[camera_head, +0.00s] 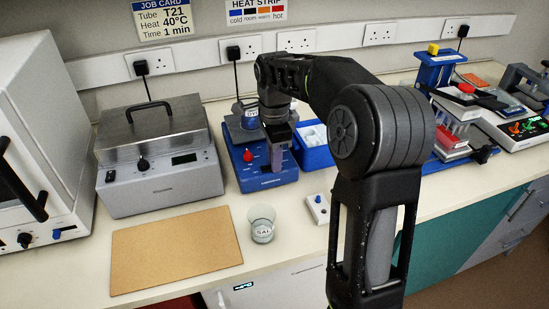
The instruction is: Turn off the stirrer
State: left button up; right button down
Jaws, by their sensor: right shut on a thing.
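The stirrer (266,180) is a blue box on the bench. A red knob (247,156) is on the left of its sloped front. A beaker with a blue label (250,119) stands on its top. My right gripper (277,158) points down at the right part of the stirrer's front and is shut on a control there. The gripper hides that control, so its shape and setting cannot be seen. My left gripper is not in view.
A grey lidded bath (160,180) stands left of the stirrer, and a blue tray (316,157) sits close on its right. A beaker (262,225), a small white switch box (318,208) and a tan board (175,250) lie in front. My right arm covers the bench's middle right.

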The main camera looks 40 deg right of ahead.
dwell(0.3)
jog(key=shift+a+r+g+h+p, duration=0.3)
jog(key=shift+h+p, duration=0.4)
jog(key=shift+p, duration=0.15)
jog(key=shift+w+a+f+h+p, duration=0.15)
jog(key=shift+h+p, duration=0.15)
jog(key=shift+h, duration=0.3)
jog(key=c, duration=1.3)
grip_release()
